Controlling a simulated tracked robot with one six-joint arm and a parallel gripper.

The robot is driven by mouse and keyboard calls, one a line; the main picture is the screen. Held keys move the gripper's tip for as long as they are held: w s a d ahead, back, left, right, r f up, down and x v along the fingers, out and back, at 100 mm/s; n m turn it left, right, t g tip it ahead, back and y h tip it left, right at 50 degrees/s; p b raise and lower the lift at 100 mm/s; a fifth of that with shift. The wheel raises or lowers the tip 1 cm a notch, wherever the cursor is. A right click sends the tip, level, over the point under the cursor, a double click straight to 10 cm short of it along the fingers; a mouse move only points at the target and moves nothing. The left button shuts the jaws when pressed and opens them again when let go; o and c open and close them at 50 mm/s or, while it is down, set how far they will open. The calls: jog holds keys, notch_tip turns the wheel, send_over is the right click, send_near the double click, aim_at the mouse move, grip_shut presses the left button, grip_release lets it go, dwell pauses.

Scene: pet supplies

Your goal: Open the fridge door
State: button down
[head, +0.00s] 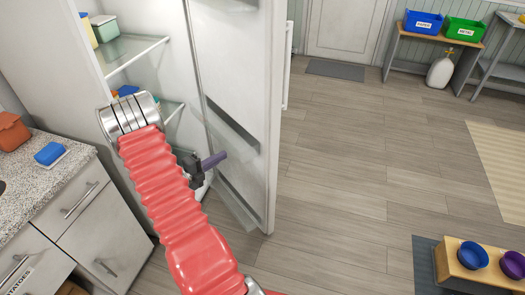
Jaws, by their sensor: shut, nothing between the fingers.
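The fridge (88,50) stands at the upper left with its white door (241,75) swung wide open. Glass shelves (133,52) and dark door racks (231,125) show inside. My red ribbed arm reaches up from the bottom in front of the fridge opening. My gripper (212,161) is shut and empty, beside the inner face of the door near its lower racks. I cannot tell whether it touches the door. My arm hides part of the lower fridge interior.
A speckled counter (30,190) with a blue sponge (49,153) and a brown container (12,130) is at left. Bare wooden floor (345,165) lies right of the door. A feeding stand (472,275) with blue and purple bowls is at lower right. A bench (425,37) holds bins at the back.

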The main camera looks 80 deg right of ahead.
aim_at(270, 146)
jog(key=s+a+f+m+g, duration=0.1)
jog(key=s+f+m+g, duration=0.1)
jog(key=s, duration=0.3)
jog(key=shift+s+g+y, duration=0.35)
jog(key=shift+g+y, duration=0.05)
jog(key=shift+g, duration=0.2)
jog(key=x, duration=1.4)
jog(key=shift+w, duration=0.1)
